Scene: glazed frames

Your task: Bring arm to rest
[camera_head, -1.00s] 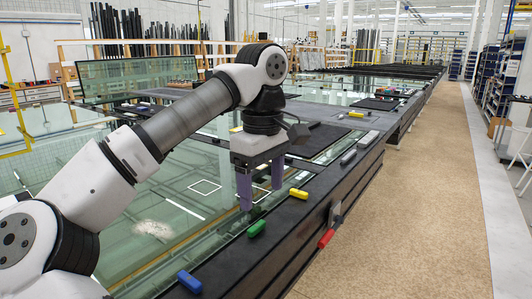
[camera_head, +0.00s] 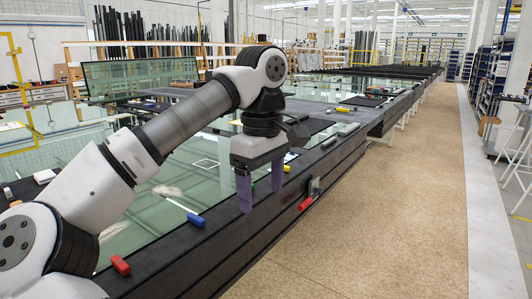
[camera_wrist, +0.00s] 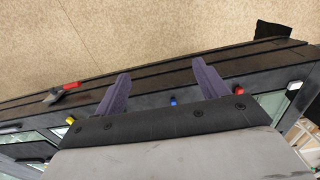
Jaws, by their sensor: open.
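My gripper (camera_head: 261,190) is open and empty, with its two purple fingers pointing down over the dark edge of the long glass table (camera_head: 230,240). In the wrist view, the fingers (camera_wrist: 160,85) stand wide apart with nothing between them but the table's dark side. My arm reaches from the lower left of the head view and is bent at the elbow.
On the table edge lie a red block (camera_head: 121,265), a blue block (camera_head: 196,220) and a yellow block (camera_head: 287,168). A red-handled tool (camera_head: 308,200) hangs on the table's side. The tan floor aisle (camera_head: 400,220) on the right is clear.

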